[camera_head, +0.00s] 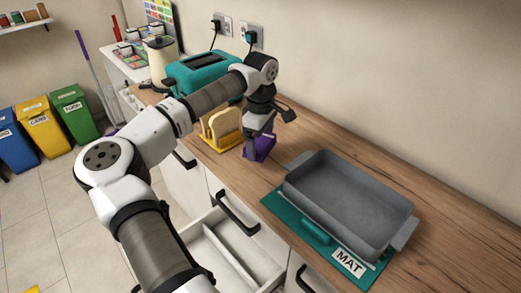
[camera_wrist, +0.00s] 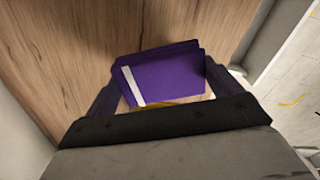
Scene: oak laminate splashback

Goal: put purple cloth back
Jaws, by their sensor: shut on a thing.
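The purple cloth (camera_head: 259,152) is a small folded piece at my gripper's fingertips, low over the wooden counter; I cannot tell whether it touches the wood. In the wrist view the cloth (camera_wrist: 168,75) is flat with a white stripe near its left side. My gripper (camera_head: 260,143) points down and is shut on the cloth, with a finger at each side of it in the wrist view. Part of the cloth is hidden behind the fingers in the head view.
A yellow rack with bread slices (camera_head: 220,132) stands just left of my gripper, before a teal toaster (camera_head: 203,72). A grey baking dish (camera_head: 345,205) sits on a teal mat (camera_head: 285,215) to the right. An open drawer (camera_head: 222,255) juts out below the counter.

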